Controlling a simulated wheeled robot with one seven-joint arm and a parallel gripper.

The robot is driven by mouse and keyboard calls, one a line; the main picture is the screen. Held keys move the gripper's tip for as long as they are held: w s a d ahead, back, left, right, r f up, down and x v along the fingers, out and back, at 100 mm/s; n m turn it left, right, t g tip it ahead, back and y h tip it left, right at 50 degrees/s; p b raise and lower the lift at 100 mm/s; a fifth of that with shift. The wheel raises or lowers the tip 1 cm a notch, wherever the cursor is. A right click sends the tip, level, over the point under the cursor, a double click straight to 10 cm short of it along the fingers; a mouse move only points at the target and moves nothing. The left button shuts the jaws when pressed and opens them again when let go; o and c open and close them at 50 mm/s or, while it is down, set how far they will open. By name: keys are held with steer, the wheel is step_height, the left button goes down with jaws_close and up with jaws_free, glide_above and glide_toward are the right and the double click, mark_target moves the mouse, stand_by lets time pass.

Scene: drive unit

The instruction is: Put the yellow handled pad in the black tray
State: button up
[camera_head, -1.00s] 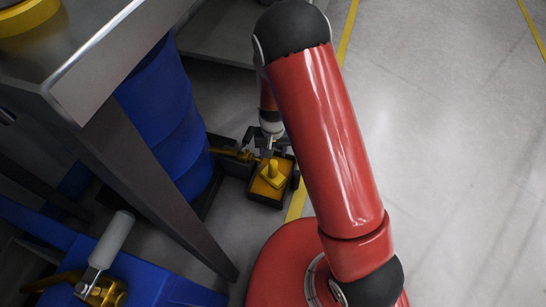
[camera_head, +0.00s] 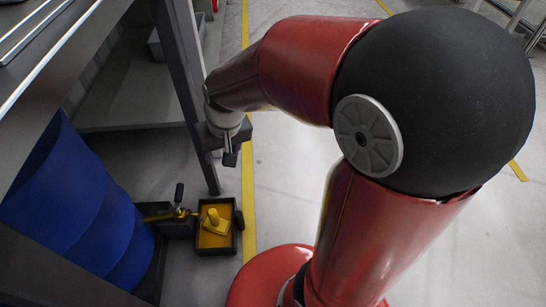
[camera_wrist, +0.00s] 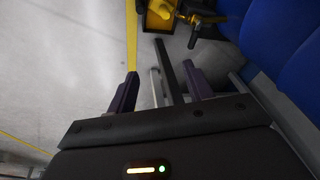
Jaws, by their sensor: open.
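The yellow handled pad (camera_head: 216,224) lies inside the black tray (camera_head: 233,243) low near the floor, its knob-like handle pointing up. The tray has an orange-yellow inner floor. In the wrist view the yellow pad (camera_wrist: 161,8) shows at the top edge, partly cut off, with the dark tray wall (camera_wrist: 157,27) beside it. My gripper (camera_head: 230,157) is above and beyond the tray, apart from the pad. In the wrist view my gripper (camera_wrist: 161,88) has its two fingers spread with nothing held between them.
A blue drum (camera_head: 75,215) stands left of the tray. A dark unit with a yellow lever (camera_head: 178,213) adjoins the tray's left side. A metal table leg (camera_head: 183,85) rises close to my gripper. Open grey floor with a yellow line (camera_head: 248,190) lies to the right.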

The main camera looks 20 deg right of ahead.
steer(key=s+d+r+t, duration=0.1)
steer(key=s+d+r, duration=0.2)
steer(key=s+r, duration=0.2)
steer(key=s+d+r+t+h, duration=0.1)
steer(key=s+d+r+t, duration=0.1)
steer(key=s, duration=0.7)
step_height(320, 180, up, 3)
steer(key=shift+s+d+f, duration=0.15)
steer(key=shift+d, duration=0.65)
step_height(320, 180, up, 8)
steer(key=p, duration=0.7)
steer(key=shift+f, duration=0.2)
